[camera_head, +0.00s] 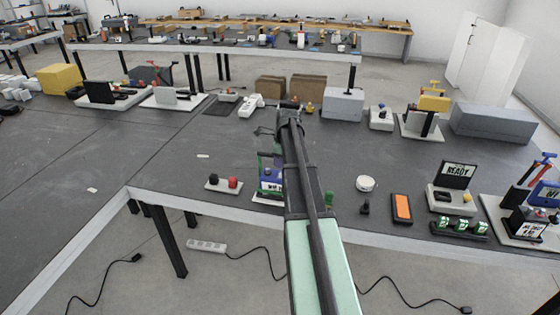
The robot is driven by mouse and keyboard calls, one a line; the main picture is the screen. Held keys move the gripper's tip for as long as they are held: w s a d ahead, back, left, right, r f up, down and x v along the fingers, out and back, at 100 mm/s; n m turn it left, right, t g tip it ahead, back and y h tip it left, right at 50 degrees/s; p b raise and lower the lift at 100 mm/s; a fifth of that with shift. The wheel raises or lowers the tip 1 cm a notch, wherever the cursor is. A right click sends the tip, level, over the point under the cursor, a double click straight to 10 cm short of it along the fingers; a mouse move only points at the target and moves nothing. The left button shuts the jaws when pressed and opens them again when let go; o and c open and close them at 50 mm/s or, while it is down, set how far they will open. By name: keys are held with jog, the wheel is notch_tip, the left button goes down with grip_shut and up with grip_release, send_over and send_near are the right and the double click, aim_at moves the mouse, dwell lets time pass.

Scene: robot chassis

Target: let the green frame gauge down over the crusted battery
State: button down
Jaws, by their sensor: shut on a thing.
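My arm reaches up the middle of the head view, and its dark wrist end hides my gripper's jaws and whatever is between them. I cannot make out the green frame gauge for certain. A green upright part shows just left of my arm, on a white-based stand (268,196) with blue parts and a label. A small green piece (329,199) shows just right of my arm. Several small black blocks with green and white faces (462,226) sit in a row at the right front. I cannot tell which thing is the crusted battery.
A white round piece (366,183), an orange-faced device (402,208) and a READY display (456,175) stand to the right. The dark table (110,165) is largely clear at left.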

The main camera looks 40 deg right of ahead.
jog(key=shift+f+b, duration=0.5)
jog(key=shift+f, duration=0.1)
jog(key=c, duration=1)
grip_release()
jog(key=r+p, duration=0.3)
jog(key=s+r+p, duration=0.1)
jog(key=r+p, duration=0.3)
jog(key=d+r+p, duration=0.1)
jog(key=r+p, duration=0.3)
jog(key=shift+s, duration=0.15)
jog(key=shift+f, duration=0.15)
